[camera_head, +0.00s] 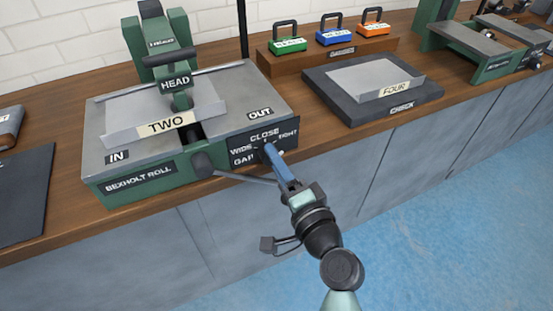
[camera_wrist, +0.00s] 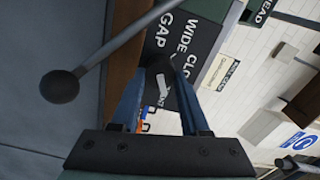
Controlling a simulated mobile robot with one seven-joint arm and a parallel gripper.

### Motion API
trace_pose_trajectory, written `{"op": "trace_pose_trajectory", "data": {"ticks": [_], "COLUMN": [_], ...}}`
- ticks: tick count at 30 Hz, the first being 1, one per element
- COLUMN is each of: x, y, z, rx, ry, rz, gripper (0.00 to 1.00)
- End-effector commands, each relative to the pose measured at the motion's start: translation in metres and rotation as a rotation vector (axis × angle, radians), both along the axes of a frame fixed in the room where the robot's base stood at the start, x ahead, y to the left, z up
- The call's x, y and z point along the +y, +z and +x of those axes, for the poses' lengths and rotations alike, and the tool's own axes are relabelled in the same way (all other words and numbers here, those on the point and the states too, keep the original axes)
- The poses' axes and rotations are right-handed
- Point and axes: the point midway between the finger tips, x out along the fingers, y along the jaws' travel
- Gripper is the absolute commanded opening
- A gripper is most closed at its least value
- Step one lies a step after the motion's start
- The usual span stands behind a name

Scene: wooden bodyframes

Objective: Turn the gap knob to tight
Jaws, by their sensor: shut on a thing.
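The gap knob (camera_wrist: 157,70) is a dark knob on the black front panel (camera_head: 242,148) of the green and grey roll machine. The panel reads WIDE at left, CLOSE at the top, TIGHT at right and GAP below. My gripper (camera_head: 269,150) reaches the panel with its blue fingers and is shut on the knob. In the wrist view my gripper (camera_wrist: 161,80) has one finger on each side of the knob. The fingers hide most of the knob in the head view. I cannot tell which label the knob points to.
A lever with a dark ball end (camera_wrist: 60,86) sticks out close beside my gripper; its ball (camera_head: 203,164) shows left of the panel. A plate marked TWO (camera_head: 168,126) lies on the machine. A plate marked FOUR (camera_head: 395,88) lies on the check stand.

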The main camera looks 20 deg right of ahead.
Motion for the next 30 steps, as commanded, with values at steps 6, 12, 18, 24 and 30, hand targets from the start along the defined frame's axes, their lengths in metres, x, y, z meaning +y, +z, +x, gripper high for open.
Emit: {"op": "trace_pose_trajectory", "data": {"ticks": [6,12,18,24,30], "x": [-0.0005,-0.0006,-0.0005,-0.0003,-0.0005], "y": [-0.0001,-0.0002,-0.0002,-0.0003,-0.0004], "z": [-0.0002,-0.0002,-0.0003,-0.0002,-0.0022], "rx": [0.000,0.000,0.000,0.000,0.001], "ry": [-0.001,-0.001,-0.001,-0.001,-0.001], "rz": [0.019,0.020,0.019,0.017,0.016], "gripper": [0.00,0.00,0.63,0.75,0.75]}}
